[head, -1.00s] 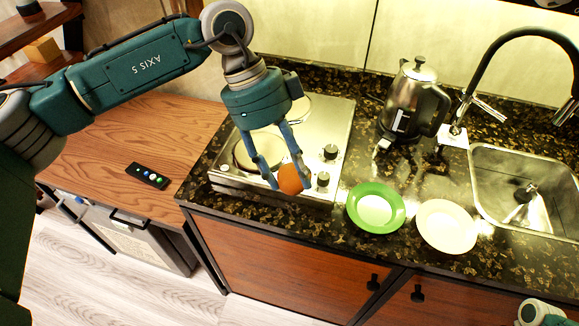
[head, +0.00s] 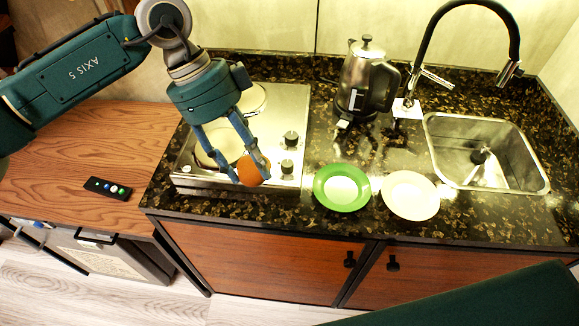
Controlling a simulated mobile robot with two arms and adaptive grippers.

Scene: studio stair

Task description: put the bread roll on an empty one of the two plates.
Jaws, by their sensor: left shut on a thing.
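My left gripper (head: 248,172) is shut on an orange-brown bread roll (head: 252,171). It holds the roll over the front edge of the steel hob, to the left of the plates. A green plate with a pale centre (head: 341,206) lies on the dark counter and is empty. A cream-white plate (head: 411,216) lies just to its right and is also empty. My right gripper is not in view.
A steel kettle (head: 367,80) stands behind the plates. A sink (head: 446,150) with a black tap (head: 424,45) is at the right. The hob (head: 293,105) has knobs near the roll. A remote (head: 108,188) lies on the wooden top at the left.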

